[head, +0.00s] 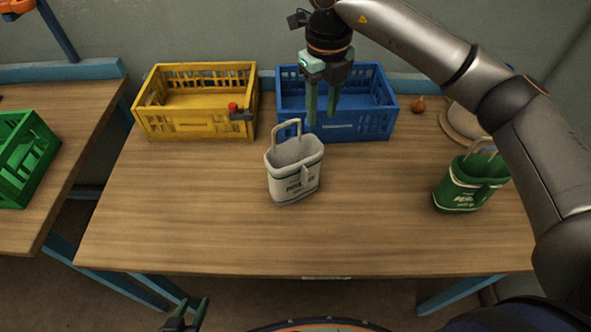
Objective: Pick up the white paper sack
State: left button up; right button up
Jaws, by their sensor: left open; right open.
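The white paper sack (294,178) stands upright near the middle of the table, with a loop handle at its top and dark print on its front. My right gripper (322,120) is open and empty, with its green fingers pointing down. In the picture it is above and slightly right of the sack's handle, in front of the blue crate, and it looks apart from the sack. My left gripper (188,312) is open at the bottom edge, in front of the table and well away from the sack. Only its fingertips and part of its body show.
A yellow crate (195,132) and a blue crate (352,131) stand at the table's back. A green sack (462,187) stands at the right, beneath my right arm. A green crate (22,165) sits on the left table. The wooden table (190,225) is clear in front.

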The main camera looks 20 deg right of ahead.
aim_at(319, 139)
notch_tip(319, 139, down, 8)
jog(key=shift+s+a+f+p, duration=0.1)
jog(key=shift+p, duration=0.5)
grip_shut()
dwell(1.2)
